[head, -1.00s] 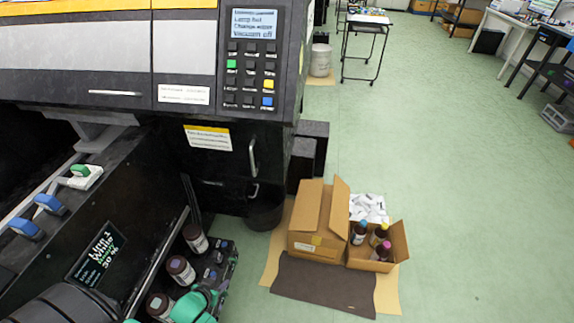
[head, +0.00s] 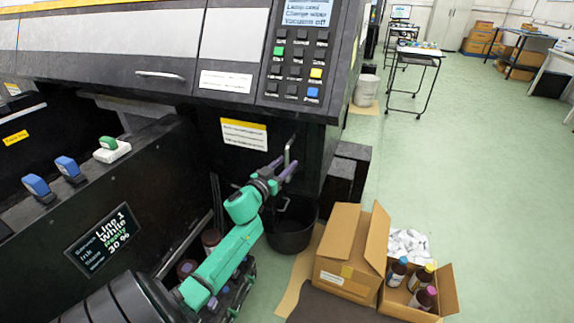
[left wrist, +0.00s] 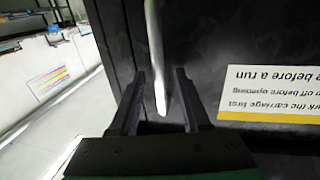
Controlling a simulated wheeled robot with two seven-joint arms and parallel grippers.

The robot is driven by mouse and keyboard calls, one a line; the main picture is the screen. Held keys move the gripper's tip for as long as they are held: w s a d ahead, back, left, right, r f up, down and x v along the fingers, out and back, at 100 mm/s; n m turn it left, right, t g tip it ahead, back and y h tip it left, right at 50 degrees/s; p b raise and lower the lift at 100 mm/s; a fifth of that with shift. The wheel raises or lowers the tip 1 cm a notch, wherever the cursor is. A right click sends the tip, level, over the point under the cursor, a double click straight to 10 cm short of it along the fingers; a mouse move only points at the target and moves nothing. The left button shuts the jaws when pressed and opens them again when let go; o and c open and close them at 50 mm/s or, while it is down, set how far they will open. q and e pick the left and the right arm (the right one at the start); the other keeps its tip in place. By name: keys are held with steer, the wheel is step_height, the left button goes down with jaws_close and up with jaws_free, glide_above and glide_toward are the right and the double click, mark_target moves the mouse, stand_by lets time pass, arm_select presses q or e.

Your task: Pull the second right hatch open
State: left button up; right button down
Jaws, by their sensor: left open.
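The black hatch (head: 228,160) sits under the printer's front panel and looks closed. It bears a white and yellow label (head: 244,134), also in the left wrist view (left wrist: 275,95). A thin upright metal handle (head: 288,150) is on its right side. My left gripper (head: 281,168) is at the handle's lower part. In the left wrist view the open fingers (left wrist: 160,80) stand on either side of the handle (left wrist: 155,50), with gaps visible. My right gripper is not in view.
A black bin (head: 291,235) stands below the gripper. An open cardboard box (head: 340,250) and a box with ink bottles (head: 446,300) stand on the floor to the right. The control panel (head: 298,70) overhangs above.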

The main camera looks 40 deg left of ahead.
arm_select(q)
steer(key=shift+w+a, duration=0.1)
steer(key=shift+w, duration=0.55)
jaws_close()
stand_by(0.9)
